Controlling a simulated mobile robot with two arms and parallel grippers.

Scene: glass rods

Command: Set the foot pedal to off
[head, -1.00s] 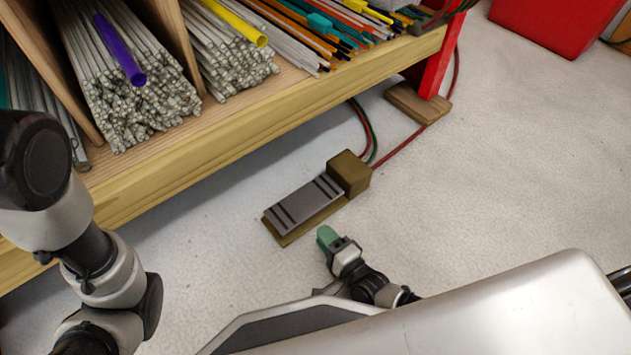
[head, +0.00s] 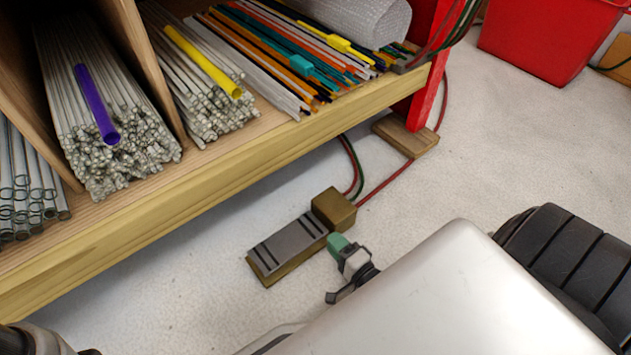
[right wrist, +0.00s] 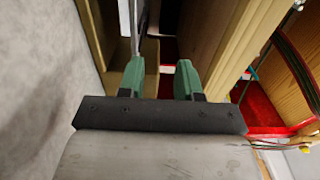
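The foot pedal (head: 292,245) lies on the floor in front of the shelf, with a grey ribbed plate on a brass-coloured base and a block (head: 334,209) at its far right end. My right gripper (head: 338,244) is low, close beside the pedal's right side near the block; I cannot tell whether it touches. In the right wrist view its green fingers (right wrist: 160,80) are apart, with nothing held between them. A brass-coloured surface, likely the pedal block (right wrist: 151,62), shows just beyond them.
A wooden shelf edge (head: 215,173) overhangs the floor behind the pedal, holding bundles of glass rods (head: 122,158). Red and green cables run from the block. A red bin (head: 545,40) stands at the upper right.

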